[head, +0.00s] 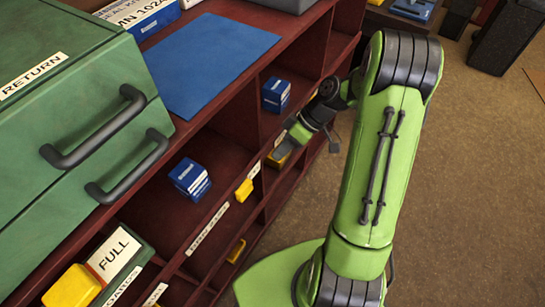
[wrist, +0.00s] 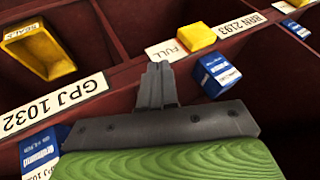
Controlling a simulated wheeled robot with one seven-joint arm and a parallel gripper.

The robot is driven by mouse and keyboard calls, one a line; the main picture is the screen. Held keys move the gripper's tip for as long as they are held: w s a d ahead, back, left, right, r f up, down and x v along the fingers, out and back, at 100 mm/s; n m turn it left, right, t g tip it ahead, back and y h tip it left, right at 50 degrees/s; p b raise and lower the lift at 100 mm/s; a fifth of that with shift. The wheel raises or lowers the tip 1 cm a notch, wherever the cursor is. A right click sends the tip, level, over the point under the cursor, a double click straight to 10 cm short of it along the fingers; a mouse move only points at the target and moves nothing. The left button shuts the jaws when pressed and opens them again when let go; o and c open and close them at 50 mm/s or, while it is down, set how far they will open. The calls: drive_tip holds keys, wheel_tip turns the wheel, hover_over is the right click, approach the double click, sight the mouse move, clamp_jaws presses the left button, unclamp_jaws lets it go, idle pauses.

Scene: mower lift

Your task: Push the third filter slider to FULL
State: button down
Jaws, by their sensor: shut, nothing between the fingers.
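My gripper (wrist: 158,72) is shut and empty. In the wrist view its fingertips are in front of the label rail, left of a yellow slider block (wrist: 198,38). A white FULL label (wrist: 172,50) lies between the fingertips and the block. I cannot tell whether the fingers touch the rail. In the head view my gripper (head: 287,148) is at the shelf front, over a yellow piece (head: 276,162) that it partly hides. Another yellow block (head: 244,190) is on the rail nearer the green cabinet. Which slider counts as third is unclear.
Blue boxes (head: 190,179) stand in the dark red compartments (head: 222,145). A green cabinet (head: 60,110) with handles is at left. Another FULL label (head: 115,253) and yellow block (head: 72,287) are at lower left. A yellow bin (wrist: 38,50) is in the wrist view.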

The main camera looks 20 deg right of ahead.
drive_tip(key=shift+p+v, duration=0.4)
drive_tip(key=shift+v, duration=1.4)
drive_tip(key=s+a+r+m+t+h+p, duration=0.1)
drive_tip(key=s+a+r+m+h+p, duration=0.15)
drive_tip(key=r, duration=0.45)
drive_tip(key=s+a+r+m+t+h+p, duration=0.1)
drive_tip(key=s+a+r+h, duration=0.15)
drive_tip(key=r, duration=0.55)
drive_tip(key=s+r+m+t+h+p, duration=0.1)
drive_tip(key=s+r+m+p, duration=0.1)
drive_tip(key=s+r, duration=0.2)
drive_tip(key=s+r+m+t+h+p, duration=0.1)
drive_tip(key=s+r+m+t, duration=0.1)
drive_tip(key=s, duration=0.7)
wheel_tip(320, 180, up, 3)
drive_tip(key=shift+a+f+m+p, duration=0.25)
drive_tip(key=shift+m+p, duration=0.1)
drive_tip(key=shift+m, duration=0.2)
